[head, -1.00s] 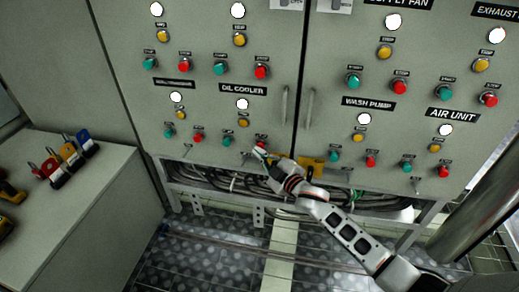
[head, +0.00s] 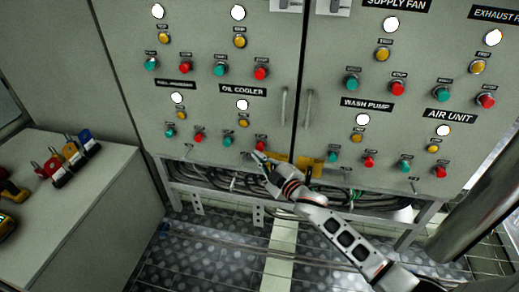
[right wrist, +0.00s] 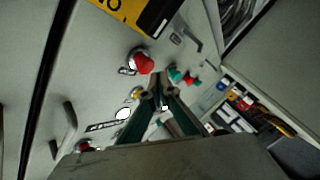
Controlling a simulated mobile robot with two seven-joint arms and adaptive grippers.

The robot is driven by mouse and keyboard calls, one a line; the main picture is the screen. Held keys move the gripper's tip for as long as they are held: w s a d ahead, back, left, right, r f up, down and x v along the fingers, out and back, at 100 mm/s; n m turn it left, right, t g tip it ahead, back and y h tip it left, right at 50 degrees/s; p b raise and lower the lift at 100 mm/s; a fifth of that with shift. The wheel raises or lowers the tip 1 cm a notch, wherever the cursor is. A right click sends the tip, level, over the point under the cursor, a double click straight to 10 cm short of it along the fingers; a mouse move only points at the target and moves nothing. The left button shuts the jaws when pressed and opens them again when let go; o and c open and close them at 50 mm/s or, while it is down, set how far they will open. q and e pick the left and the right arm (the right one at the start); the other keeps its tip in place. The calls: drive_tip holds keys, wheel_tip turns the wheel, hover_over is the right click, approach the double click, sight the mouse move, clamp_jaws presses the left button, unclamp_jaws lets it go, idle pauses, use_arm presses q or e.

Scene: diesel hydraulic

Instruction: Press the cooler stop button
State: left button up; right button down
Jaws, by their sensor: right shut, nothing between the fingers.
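The oil cooler stop button is the red one (head: 260,146) at the lower right of the group under the OIL COOLER label (head: 243,91). It also shows in the right wrist view (right wrist: 141,62), beyond my fingertips and a little left of them. The green start button (head: 227,140) is to its left, and a yellow trip button (head: 243,122) is above. My right gripper (head: 258,157) is shut and empty, its tip just below the red button in the head view. The right wrist view shows its closed fingertips (right wrist: 160,95). I cannot tell whether they touch the panel. My left gripper is not in view.
Other button groups surround it, including WASH PUMP (head: 367,104) and AIR UNIT (head: 450,115). A yellow sign (head: 278,157) is beside the gripper. Cables (head: 208,176) run in an open bay below. A side counter (head: 85,200) with padlocks stands at left.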

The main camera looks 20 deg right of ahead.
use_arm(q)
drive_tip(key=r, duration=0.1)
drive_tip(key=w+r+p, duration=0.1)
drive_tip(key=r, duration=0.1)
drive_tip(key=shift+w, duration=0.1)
use_arm(e)
drive_tip(key=s+a, duration=0.1)
drive_tip(key=s, duration=0.1)
drive_tip(key=s+a, duration=0.2)
drive_tip(key=shift+s, duration=0.1)
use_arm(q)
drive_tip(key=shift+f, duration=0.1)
use_arm(e)
drive_tip(key=shift+d, duration=0.1)
idle(0.4)
